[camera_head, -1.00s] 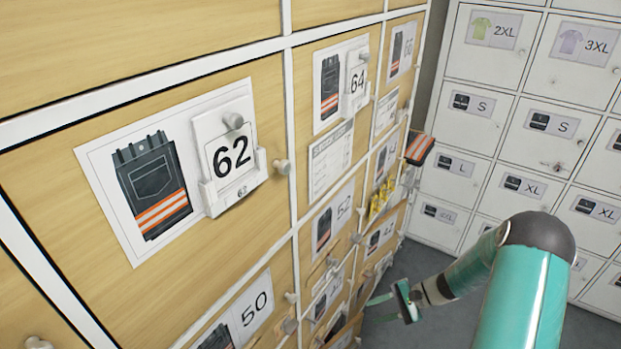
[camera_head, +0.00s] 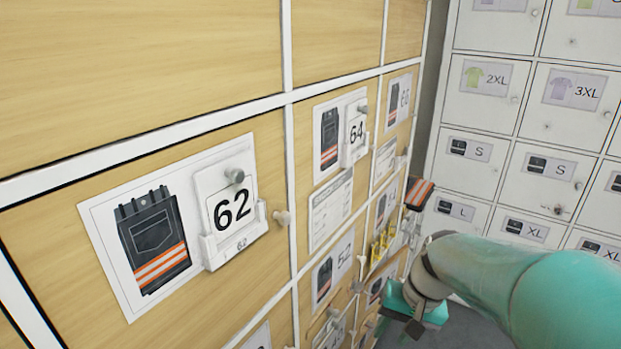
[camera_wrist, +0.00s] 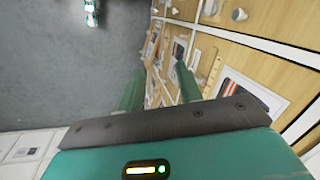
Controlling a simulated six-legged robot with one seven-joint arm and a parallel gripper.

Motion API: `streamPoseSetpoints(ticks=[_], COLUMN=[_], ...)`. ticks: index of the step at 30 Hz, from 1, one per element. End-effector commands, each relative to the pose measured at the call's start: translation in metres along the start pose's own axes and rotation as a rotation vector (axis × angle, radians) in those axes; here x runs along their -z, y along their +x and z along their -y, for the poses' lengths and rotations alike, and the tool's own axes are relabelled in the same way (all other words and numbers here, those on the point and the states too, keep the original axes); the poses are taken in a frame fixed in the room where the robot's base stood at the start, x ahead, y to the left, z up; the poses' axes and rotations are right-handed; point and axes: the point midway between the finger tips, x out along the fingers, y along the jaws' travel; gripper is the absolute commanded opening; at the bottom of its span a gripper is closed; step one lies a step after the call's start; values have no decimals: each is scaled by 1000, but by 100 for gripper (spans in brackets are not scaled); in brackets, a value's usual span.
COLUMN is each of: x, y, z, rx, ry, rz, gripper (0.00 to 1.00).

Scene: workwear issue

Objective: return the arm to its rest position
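My gripper (camera_head: 412,308) is low at the right of the head view, beside the wooden locker fronts, with my teal arm reaching in from the right edge. Its fingertips are hard to make out there. In the wrist view the two green fingers (camera_wrist: 160,88) stand apart with nothing held between them. Behind them are the grey floor and a row of locker doors.
Wooden lockers (camera_head: 80,140) with knobs, size cards and trouser pictures fill the left. The card reading 62 (camera_head: 233,212) is nearest. Folded dark-and-orange workwear (camera_head: 419,194) juts out further along. White lockers (camera_head: 477,160) stand at the back. Grey floor (camera_wrist: 60,70) is open.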

Motion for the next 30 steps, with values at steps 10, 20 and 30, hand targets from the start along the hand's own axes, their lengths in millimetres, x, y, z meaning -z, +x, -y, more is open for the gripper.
streamPoseSetpoints(ticks=[10,20,30], x=[-61,-102,-104], y=[-62,-92,-93], z=[8,4,2], rx=[-139,-206,-213], ry=[-172,-276,-283], rz=[-253,-445,-459], gripper=[35,35,35])
